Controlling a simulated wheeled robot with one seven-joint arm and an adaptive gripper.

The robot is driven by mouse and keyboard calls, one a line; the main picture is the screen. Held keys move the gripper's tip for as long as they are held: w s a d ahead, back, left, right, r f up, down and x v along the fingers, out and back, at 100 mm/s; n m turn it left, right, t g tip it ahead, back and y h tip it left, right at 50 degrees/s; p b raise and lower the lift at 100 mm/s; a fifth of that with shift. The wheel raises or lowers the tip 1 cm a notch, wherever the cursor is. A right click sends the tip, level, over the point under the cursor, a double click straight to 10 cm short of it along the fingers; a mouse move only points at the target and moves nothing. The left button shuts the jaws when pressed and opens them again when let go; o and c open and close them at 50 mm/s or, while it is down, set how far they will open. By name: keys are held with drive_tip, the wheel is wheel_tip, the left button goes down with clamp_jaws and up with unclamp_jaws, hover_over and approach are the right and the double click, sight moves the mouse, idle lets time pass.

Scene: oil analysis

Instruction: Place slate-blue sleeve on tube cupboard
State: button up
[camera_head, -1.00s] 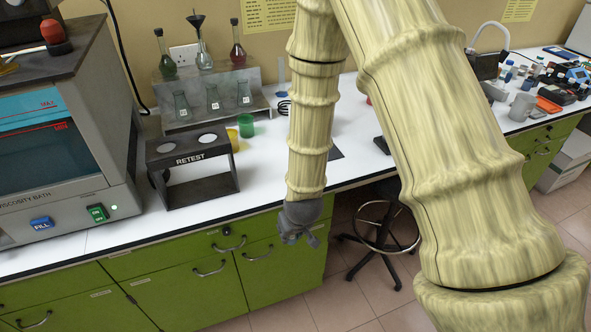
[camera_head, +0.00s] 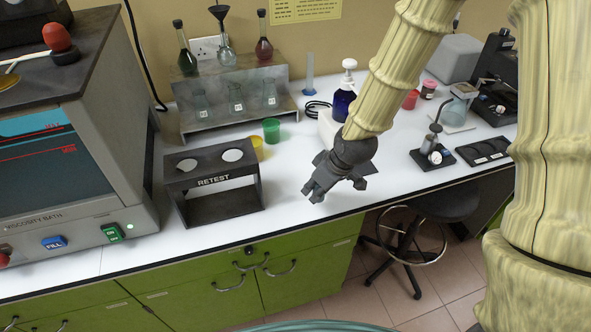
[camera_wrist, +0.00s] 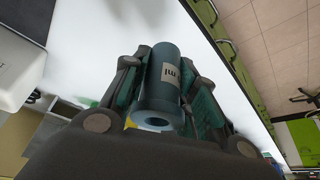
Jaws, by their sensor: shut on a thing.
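The slate-blue sleeve (camera_wrist: 163,80) shows in the wrist view as a dark blue-grey cylinder with a pale label reading "ml". My gripper (camera_wrist: 165,95) is shut around it, one finger on each side, and the sleeve's open round end faces the camera. In the head view my gripper (camera_head: 314,192) appears over the front part of the white bench, right of the black RETEST stand. The sleeve is too small and dark to make out there. No cupboard marked for tubes can be identified; green cupboards (camera_head: 195,300) sit under the bench.
The RETEST stand (camera_head: 213,182) has two round holes. Yellow (camera_head: 257,148) and green (camera_head: 271,130) cups stand behind it. A metal rack (camera_head: 233,92) of flasks is at the back. The viscosity bath (camera_head: 60,170) fills the left. A stool (camera_head: 440,203) stands below the bench.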

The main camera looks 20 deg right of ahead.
drive_tip(key=p, duration=0.3)
approach(291, 176)
drive_tip(key=shift+w+a+f, duration=0.2)
drive_tip(key=shift+a+f, duration=0.05)
drive_tip(key=shift+f, duration=0.2)
drive_tip(key=shift+w+a+f, duration=0.2)
drive_tip(key=shift+f, duration=0.25)
drive_tip(key=shift+w+a+p, duration=0.15)
drive_tip(key=shift+w+p, duration=0.35)
drive_tip(key=shift+w, duration=0.1)
drive_tip(key=shift+s+f+p, duration=0.1)
drive_tip(key=shift+f+p, duration=0.7)
drive_tip(key=shift+f, duration=1)
drive_tip(key=shift+f, duration=0.15)
drive_tip(key=o, duration=1)
